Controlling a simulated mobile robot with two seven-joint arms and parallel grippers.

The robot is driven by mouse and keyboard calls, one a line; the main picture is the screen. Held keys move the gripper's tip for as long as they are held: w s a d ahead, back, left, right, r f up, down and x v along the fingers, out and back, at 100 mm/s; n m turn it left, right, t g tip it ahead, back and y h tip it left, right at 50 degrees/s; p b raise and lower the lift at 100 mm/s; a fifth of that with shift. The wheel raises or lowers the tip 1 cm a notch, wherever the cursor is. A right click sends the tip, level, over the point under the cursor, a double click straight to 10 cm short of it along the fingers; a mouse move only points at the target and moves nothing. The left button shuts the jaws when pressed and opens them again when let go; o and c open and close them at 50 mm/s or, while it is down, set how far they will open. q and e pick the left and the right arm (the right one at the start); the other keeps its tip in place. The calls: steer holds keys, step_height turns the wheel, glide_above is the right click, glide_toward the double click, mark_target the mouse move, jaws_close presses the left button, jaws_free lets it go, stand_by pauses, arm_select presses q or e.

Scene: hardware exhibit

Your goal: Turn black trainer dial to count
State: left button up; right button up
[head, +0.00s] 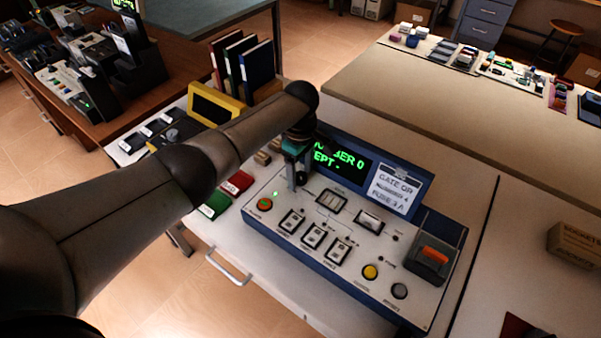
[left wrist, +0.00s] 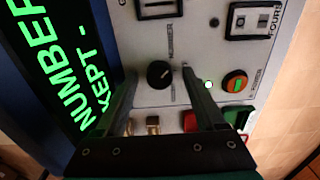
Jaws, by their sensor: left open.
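The black dial (left wrist: 159,74) is a round knob with a pale pointer mark on the light panel of the trainer, seen in the left wrist view. My left gripper (left wrist: 158,84) is open, with one finger on each side of the dial and gaps visible between. I cannot tell how deep the fingertips reach. In the head view my left gripper (head: 297,181) points down at the panel's upper left and hides the dial. The trainer (head: 308,247) is a blue-edged console. Its display (head: 341,158) shows green text; the wrist view reads "NUMBER" and "KEPT -", and the head view shows a 0.
A placard (head: 395,189) reads "GATE OR, NUMBER 4, FUSE 3 A". A red-green lit button (left wrist: 235,81) sits near the dial. Red (head: 237,182) and green (head: 214,205) blocks lie left of the trainer. Books (head: 243,66) and a yellow-framed item (head: 215,105) stand behind.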

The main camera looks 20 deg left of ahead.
arm_select(q)
steer(key=shift+c, duration=0.4)
jaws_close()
